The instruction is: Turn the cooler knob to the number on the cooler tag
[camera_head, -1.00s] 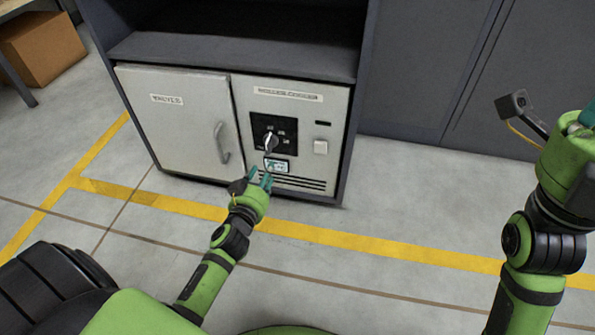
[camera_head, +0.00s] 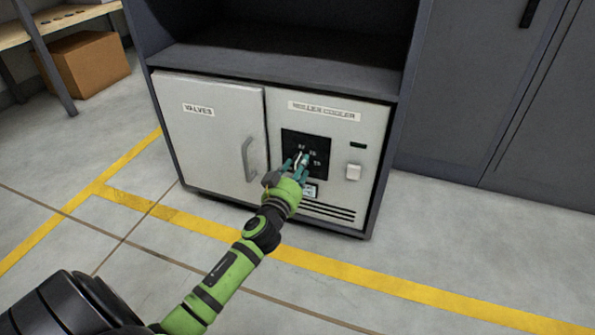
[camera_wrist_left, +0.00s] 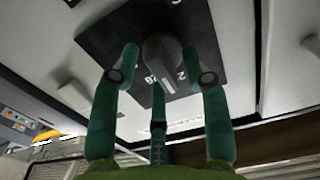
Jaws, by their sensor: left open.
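The cooler knob (camera_head: 299,161) sits on a black dial plate (camera_head: 318,143) on the right-hand panel, labelled "ROLLER COOLER". In the left wrist view the grey knob (camera_wrist_left: 163,55) lies between the spread fingers, with white numbers around it, only partly legible. My left gripper (camera_head: 299,167) is open at the knob, its fingers on both sides; I cannot tell whether they touch it. The cooler tag (camera_head: 311,190) is a small pale card below the dial, partly hidden by my gripper; its number is not readable. My right gripper is out of view.
A grey "VALVES" door (camera_head: 212,130) with a vertical handle (camera_head: 250,160) is left of the panel. An open dark shelf (camera_head: 280,62) is above. A cardboard box (camera_head: 85,65) stands at the back left.

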